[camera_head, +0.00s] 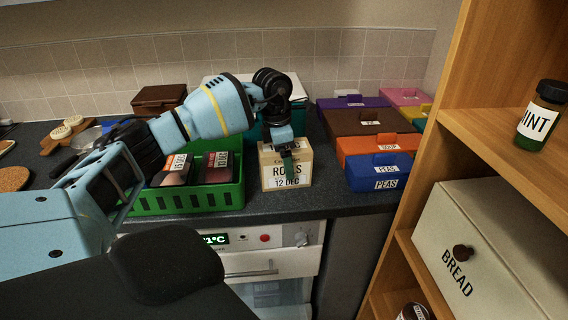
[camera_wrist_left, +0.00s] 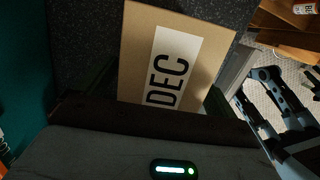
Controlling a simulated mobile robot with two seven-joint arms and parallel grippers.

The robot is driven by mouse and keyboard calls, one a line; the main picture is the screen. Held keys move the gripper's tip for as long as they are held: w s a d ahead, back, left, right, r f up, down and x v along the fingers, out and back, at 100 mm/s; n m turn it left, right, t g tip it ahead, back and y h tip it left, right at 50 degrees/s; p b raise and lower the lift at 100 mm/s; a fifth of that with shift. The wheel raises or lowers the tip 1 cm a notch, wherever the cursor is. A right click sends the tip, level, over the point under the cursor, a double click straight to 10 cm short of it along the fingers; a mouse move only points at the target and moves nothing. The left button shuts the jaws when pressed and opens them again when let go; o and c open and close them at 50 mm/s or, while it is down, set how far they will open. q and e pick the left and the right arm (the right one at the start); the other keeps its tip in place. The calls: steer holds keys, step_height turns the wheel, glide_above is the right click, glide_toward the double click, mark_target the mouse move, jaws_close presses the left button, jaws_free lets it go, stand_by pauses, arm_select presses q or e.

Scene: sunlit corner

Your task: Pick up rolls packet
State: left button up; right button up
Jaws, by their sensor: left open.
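The rolls packet (camera_head: 272,180) is a tan box labelled ROLLS and 12 DEC. It stands upright on the dark counter, just right of the green crate. My left gripper (camera_head: 289,168) is open and reaches down over the packet's front, hiding part of the label. In the left wrist view the packet (camera_wrist_left: 208,45) fills the middle, with DEC on its white label. The open left gripper's dark fingers lie near its two sides there; whether they touch it I cannot tell.
The green crate (camera_head: 190,203) holds dated packs at the left. A blue PEAS box (camera_head: 378,172) and an orange SOUP box (camera_head: 385,146) stand at the right. A wooden shelf unit (camera_head: 480,150) rises far right.

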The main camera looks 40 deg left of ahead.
arm_select(q)
steer(key=shift+w+f, duration=0.1)
steer(key=shift+f, duration=0.7)
steer(key=shift+c, duration=0.2)
steer(key=c, duration=1.2)
steer(key=shift+r, duration=0.1)
step_height(320, 180, up, 10)
steer(key=shift+d, duration=0.15)
